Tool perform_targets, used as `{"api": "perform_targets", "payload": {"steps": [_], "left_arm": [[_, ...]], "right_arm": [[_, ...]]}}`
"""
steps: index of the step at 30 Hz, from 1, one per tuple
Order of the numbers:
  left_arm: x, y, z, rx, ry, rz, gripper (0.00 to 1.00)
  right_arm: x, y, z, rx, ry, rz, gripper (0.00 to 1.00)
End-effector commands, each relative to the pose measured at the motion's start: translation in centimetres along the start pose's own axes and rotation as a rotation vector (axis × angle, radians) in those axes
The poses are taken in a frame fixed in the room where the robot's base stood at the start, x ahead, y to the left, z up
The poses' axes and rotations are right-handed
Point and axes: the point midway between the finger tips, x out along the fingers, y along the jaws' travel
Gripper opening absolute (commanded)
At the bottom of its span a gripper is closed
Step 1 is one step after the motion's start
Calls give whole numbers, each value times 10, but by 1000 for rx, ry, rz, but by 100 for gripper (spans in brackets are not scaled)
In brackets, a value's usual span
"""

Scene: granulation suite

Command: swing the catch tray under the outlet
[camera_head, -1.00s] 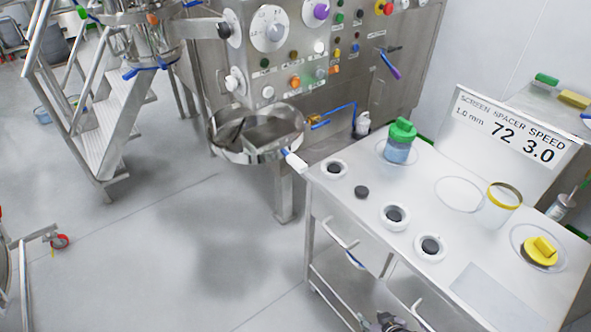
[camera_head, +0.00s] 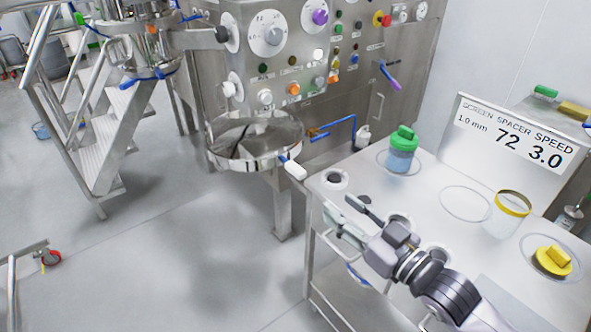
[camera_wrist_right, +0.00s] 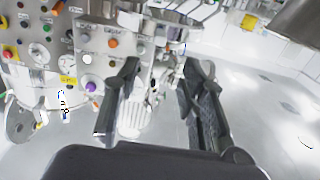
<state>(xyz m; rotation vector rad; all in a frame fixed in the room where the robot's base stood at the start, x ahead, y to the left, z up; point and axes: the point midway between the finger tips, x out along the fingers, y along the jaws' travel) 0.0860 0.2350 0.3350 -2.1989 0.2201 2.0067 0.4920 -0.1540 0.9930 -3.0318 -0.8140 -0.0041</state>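The catch tray (camera_head: 228,157) is a round, shallow steel pan at the front of the machine in the head view. A white-ended handle (camera_head: 294,170) sticks out from its right rim toward the table. The outlet cannot be made out for certain. My right gripper (camera_head: 352,217) is over the table's left edge, to the lower right of the handle and apart from it. Its two dark fingers are spread with nothing between them, and they also show apart in the right wrist view (camera_wrist_right: 160,105). My left gripper is in neither view.
The white table (camera_head: 455,180) carries a green-capped jar (camera_head: 402,150), a yellow-rimmed jar (camera_head: 507,213), a yellow-knobbed part (camera_head: 553,261) and a sign (camera_head: 512,135). Steel steps (camera_head: 95,150) stand at the left. The floor below the tray is clear.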

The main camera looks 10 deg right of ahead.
Motion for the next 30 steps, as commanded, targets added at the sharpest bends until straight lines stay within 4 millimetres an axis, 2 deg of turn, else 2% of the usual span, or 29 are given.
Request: {"api": "perform_targets", "payload": {"steps": [18, 24, 30], "left_arm": [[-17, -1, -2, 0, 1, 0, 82], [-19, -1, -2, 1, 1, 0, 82], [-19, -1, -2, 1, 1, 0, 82]], "right_arm": [[122, 0, -2, -1, 0, 1, 38], [148, 0, 0, -2, -1, 1, 38], [156, 0, 1, -3, -2, 1, 38]]}}
